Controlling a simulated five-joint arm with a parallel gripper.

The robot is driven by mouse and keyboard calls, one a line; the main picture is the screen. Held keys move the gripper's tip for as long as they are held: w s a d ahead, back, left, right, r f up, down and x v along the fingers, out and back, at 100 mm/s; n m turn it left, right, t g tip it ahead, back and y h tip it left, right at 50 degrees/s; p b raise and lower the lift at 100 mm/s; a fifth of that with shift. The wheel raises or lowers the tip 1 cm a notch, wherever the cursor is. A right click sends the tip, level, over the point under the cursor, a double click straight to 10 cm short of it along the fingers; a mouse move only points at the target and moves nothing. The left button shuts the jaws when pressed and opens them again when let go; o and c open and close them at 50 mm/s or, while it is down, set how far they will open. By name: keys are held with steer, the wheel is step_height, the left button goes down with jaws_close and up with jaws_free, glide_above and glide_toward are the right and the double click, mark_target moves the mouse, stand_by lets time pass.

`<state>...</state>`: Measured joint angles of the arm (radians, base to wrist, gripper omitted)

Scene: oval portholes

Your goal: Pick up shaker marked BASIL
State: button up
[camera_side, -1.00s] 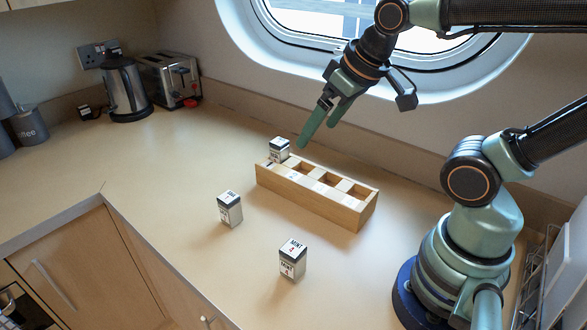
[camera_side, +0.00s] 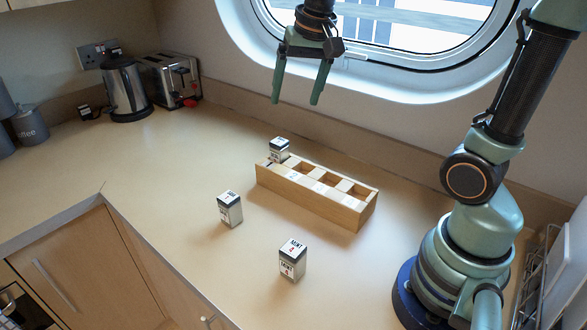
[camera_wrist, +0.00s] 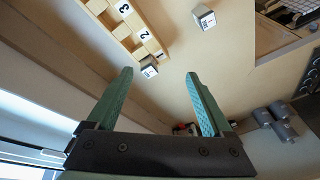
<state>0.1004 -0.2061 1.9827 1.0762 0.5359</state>
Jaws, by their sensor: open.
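I cannot tell which is BASIL. My gripper (camera_side: 296,101) is open and empty, high above the rack's left end, fingers pointing down. The wrist view shows the rack shaker (camera_wrist: 149,70) beyond and between the fingertips, and a loose shaker (camera_wrist: 204,18) further off.
The rack's other compartments look empty; numbers 2 and 3 show on it in the wrist view. A kettle (camera_side: 124,90) and toaster (camera_side: 170,80) stand at the back left. The porthole window and wall are behind my gripper. The counter left of the shakers is clear.

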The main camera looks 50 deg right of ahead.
steer(key=w+d+f+m+g, duration=0.2)
steer(key=w+d+m, duration=0.2)
steer(key=w+m, duration=0.15)
steer(key=m+g, duration=0.1)
steer(key=m, duration=0.4)
glide_above(279, 141)
step_height(279, 141, down, 6)
steer(key=r, duration=0.1)
steer(key=f, duration=0.7)
steer(key=shift+s+d, duration=0.2)
steer(key=shift+s, duration=0.15)
steer(key=shift+w+a+f, duration=0.15)
steer(key=shift+f, duration=1.2)
steer(key=shift+w+a+f, duration=0.1)
steer(key=shift+f, duration=1.25)
jaws_close()
